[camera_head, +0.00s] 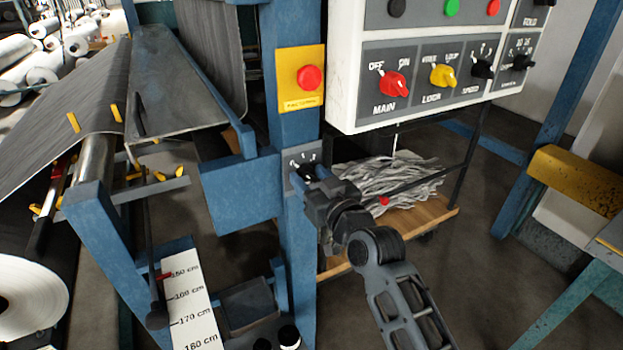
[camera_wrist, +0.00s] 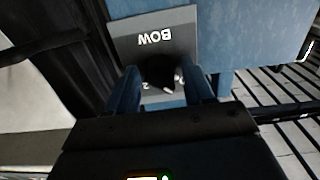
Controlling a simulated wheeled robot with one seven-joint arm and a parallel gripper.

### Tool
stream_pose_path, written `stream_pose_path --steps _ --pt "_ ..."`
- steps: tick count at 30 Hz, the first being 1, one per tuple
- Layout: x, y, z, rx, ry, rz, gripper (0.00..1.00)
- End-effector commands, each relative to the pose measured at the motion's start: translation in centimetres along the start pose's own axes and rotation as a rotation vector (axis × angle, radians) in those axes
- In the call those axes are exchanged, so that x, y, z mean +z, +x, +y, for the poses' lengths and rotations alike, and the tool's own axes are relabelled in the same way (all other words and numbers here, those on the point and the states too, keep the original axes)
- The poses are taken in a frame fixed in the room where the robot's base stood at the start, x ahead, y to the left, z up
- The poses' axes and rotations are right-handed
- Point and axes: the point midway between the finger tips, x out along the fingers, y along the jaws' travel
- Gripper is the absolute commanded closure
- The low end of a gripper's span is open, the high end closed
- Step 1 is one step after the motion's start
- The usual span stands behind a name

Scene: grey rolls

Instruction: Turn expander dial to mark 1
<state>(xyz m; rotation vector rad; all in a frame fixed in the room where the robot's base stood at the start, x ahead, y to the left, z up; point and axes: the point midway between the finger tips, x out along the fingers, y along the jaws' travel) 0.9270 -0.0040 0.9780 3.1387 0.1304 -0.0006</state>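A black dial knob (camera_wrist: 160,72) sits on a grey plate (camera_wrist: 127,35) lettered "BOW", which reads upside down in the wrist view. A "2" mark shows below the knob, and a pale pointer mark shows at its lower right. The rest of the scale is hidden. In the head view this plate (camera_head: 291,182) is on a blue post, left of my gripper (camera_head: 312,177). My gripper's two fingers (camera_wrist: 161,88) stand on either side of the knob. I cannot tell whether they press on it.
A white control box (camera_head: 342,112) with red, yellow and black knobs hangs above right. A red stop button (camera_head: 310,77) on a yellow plate is above the dial. A blue bracket (camera_head: 240,195) is left of the post. A wooden shelf (camera_head: 430,215) is behind my arm.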

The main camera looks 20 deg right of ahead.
Motion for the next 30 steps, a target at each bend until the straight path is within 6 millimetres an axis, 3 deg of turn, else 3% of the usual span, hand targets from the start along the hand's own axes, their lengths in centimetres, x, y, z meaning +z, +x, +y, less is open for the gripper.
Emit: stream_pose_path --steps 2,14,23,30 --pt "0.0 -0.01 0.0 0.0 0.0 0.0 0.56" --pt "0.0 -0.03 0.03 0.001 0.0 0.0 0.94" --pt "-0.05 -0.03 0.04 0.001 0.039 0.0 0.95" --pt "-0.18 -0.03 0.04 0.001 0.178 0.001 0.95"
